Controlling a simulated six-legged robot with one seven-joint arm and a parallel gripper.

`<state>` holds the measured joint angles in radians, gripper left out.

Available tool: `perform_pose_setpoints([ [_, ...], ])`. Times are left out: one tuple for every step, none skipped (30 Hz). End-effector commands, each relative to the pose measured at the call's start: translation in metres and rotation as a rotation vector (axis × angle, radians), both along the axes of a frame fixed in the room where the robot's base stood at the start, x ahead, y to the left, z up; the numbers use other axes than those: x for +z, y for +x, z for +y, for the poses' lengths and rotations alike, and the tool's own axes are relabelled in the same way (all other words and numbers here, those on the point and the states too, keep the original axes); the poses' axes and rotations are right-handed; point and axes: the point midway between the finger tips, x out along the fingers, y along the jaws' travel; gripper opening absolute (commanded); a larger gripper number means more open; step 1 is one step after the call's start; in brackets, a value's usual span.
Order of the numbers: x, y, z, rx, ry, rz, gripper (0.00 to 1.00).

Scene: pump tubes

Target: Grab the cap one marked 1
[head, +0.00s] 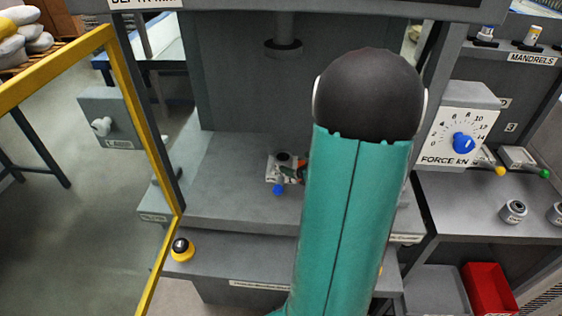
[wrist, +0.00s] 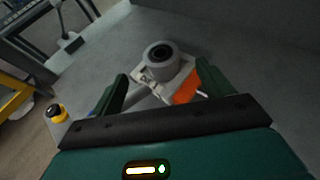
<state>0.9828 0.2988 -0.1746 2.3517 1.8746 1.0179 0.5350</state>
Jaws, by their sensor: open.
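A short pale grey cylinder (wrist: 162,60) with a dark round hole sits on a light plate with an orange part (wrist: 187,90) in the wrist view. In the head view this plate (head: 277,176) lies on the press bed, beside a blue knob (head: 278,188). My gripper (wrist: 163,72) is open, its green fingers on either side of the plate and cylinder, with nothing clearly gripped. My arm hides most of the gripper in the head view. Two small ring-topped pieces, one nearer (head: 513,211) and one at the edge (head: 556,213), stand on the right bench. I cannot read a 1 on any piece.
The press ram (head: 284,48) hangs above the bed. A yellow frame (head: 100,60) stands at left, a yellow-and-black button (head: 181,249) at front. A force dial (head: 462,142), the mandrel shelf (head: 530,58) and a red bin (head: 490,292) are at right.

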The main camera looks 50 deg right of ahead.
Motion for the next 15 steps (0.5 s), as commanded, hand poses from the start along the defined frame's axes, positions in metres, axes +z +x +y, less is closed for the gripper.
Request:
perform_pose_setpoints([
  [-0.005,0.01,-0.001,0.004,0.001,0.002,0.79],
  [-0.007,0.016,-0.001,0.004,0.001,0.002,0.79],
  [-0.01,0.023,-0.002,0.005,0.0,0.002,0.79],
  [-0.012,0.028,-0.002,0.005,0.001,0.002,0.79],
  [-0.014,0.033,-0.003,0.005,0.0,0.001,0.79],
  [-0.015,0.038,-0.004,0.006,-0.001,0.001,0.79],
  [-0.017,0.041,-0.004,0.006,-0.001,0.001,0.79],
  [-0.018,0.044,-0.005,0.005,-0.001,0.002,0.79],
  [-0.019,0.046,-0.005,0.006,-0.002,0.002,0.79],
  [-0.019,0.048,-0.005,0.007,-0.003,0.001,0.79],
  [-0.02,0.05,-0.005,0.007,-0.003,0.001,0.79],
  [-0.02,0.052,-0.006,0.008,-0.003,0.001,0.79],
  [-0.022,0.055,-0.006,0.008,-0.003,0.001,0.79],
  [-0.023,0.057,-0.006,0.008,-0.002,0.001,0.79],
  [-0.025,0.062,-0.007,0.009,-0.001,0.001,0.79],
])
